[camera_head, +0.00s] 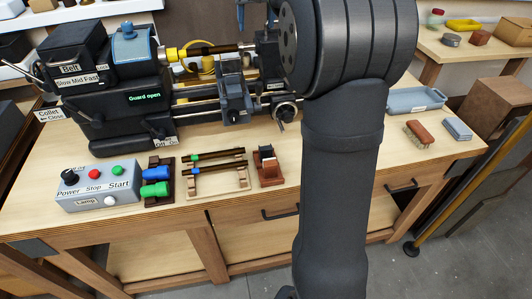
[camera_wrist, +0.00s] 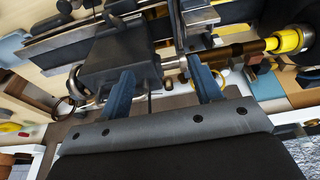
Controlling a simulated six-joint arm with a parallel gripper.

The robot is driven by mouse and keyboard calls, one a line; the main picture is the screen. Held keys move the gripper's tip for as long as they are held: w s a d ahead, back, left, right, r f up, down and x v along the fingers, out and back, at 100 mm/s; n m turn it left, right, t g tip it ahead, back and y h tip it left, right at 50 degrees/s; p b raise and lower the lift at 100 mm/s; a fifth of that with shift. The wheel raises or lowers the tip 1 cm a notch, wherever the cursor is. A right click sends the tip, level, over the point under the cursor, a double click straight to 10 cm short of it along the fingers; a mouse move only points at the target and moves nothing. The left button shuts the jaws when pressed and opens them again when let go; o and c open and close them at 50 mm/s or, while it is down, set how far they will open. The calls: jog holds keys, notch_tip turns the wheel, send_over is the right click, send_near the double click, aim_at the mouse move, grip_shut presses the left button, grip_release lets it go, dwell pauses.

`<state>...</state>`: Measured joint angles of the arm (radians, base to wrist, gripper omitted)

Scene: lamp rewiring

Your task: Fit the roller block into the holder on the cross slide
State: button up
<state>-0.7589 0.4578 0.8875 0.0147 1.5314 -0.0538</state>
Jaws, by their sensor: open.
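The cross slide (camera_head: 233,98) sits on the small lathe's bed in the head view, with a dark block on it. A dark block with a pale front (camera_head: 267,153), possibly the roller block, sits in a brown stand (camera_head: 271,179) at the bench front. I cannot make out the holder clearly.
A dark rod with a yellow collar (camera_head: 172,54) runs from the headstock (camera_head: 85,52) above the bed. A control box (camera_head: 97,185), blue and green tools (camera_head: 155,181) and a rod rack (camera_head: 218,184) line the front. A grey tray (camera_head: 415,99) is right.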

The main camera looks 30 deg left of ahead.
jog(key=shift+c, duration=0.2)
dwell(0.3)
jog(key=w+d+f+t, duration=0.1)
jog(key=d+f, duration=0.2)
jog(key=f, duration=0.2)
jog(key=w+d+f, duration=0.1)
jog(key=d+f, duration=0.2)
jog(key=f, duration=0.3)
send_near(266, 147)
jog(key=shift+g, duration=0.3)
jog(key=shift+w+x, duration=0.2)
jog(key=shift+x, duration=4.55)
jog(key=c, duration=1)
jog(key=shift+o, duration=0.2)
jog(key=shift+r, duration=3.55)
